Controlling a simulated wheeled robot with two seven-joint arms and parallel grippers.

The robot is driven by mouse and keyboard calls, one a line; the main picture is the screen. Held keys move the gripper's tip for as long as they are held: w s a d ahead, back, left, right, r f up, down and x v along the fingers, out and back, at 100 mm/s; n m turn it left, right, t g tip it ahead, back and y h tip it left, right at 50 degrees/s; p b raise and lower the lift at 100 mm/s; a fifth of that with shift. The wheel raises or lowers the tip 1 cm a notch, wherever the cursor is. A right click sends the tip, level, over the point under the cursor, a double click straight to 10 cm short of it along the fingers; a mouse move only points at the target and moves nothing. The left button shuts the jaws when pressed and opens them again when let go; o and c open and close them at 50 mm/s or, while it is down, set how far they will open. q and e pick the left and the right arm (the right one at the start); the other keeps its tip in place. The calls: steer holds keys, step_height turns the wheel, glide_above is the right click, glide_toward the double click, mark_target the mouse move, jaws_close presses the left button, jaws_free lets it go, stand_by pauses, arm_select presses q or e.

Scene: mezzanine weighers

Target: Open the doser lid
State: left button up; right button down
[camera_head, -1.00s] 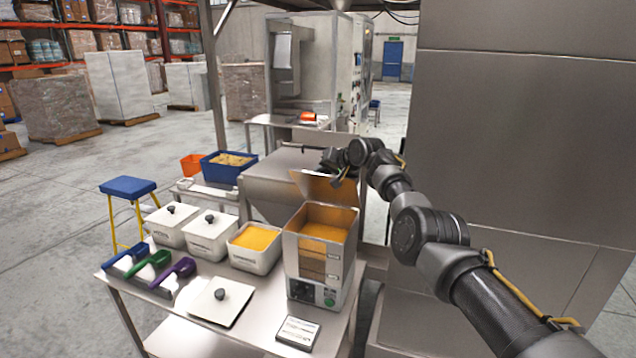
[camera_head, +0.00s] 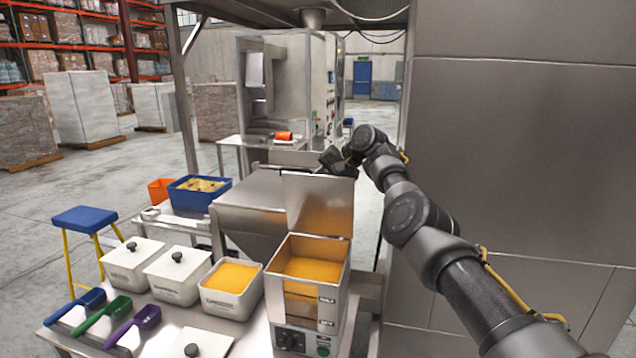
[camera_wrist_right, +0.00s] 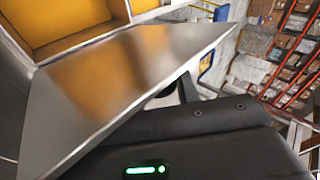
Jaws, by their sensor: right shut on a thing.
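The doser (camera_head: 274,300) is a steel box on the near table, with a front window and yellow powder inside. Its lid (camera_head: 318,205) stands raised at the back, close to upright, and the mouth is uncovered. My right gripper (camera_head: 333,163) is at the lid's top edge, shut on it. In the right wrist view the lid (camera_wrist_right: 135,80) spans the middle as a shiny plate, with the doser's yellow inside (camera_wrist_right: 65,22) beyond it. The fingertips are mostly hidden behind the lid there. My left gripper is out of view.
White tubs (camera_head: 133,262), one open with yellow powder (camera_head: 231,278), stand left of the doser. Blue, green and purple scoops (camera_head: 135,325) and a loose tub lid (camera_head: 185,340) lie in front. A steel cabinet wall (camera_head: 520,150) rises close on the right.

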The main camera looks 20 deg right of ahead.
steer(key=c, duration=1)
jaws_free()
steer(key=shift+a, duration=0.1)
steer(key=shift+c, duration=0.2)
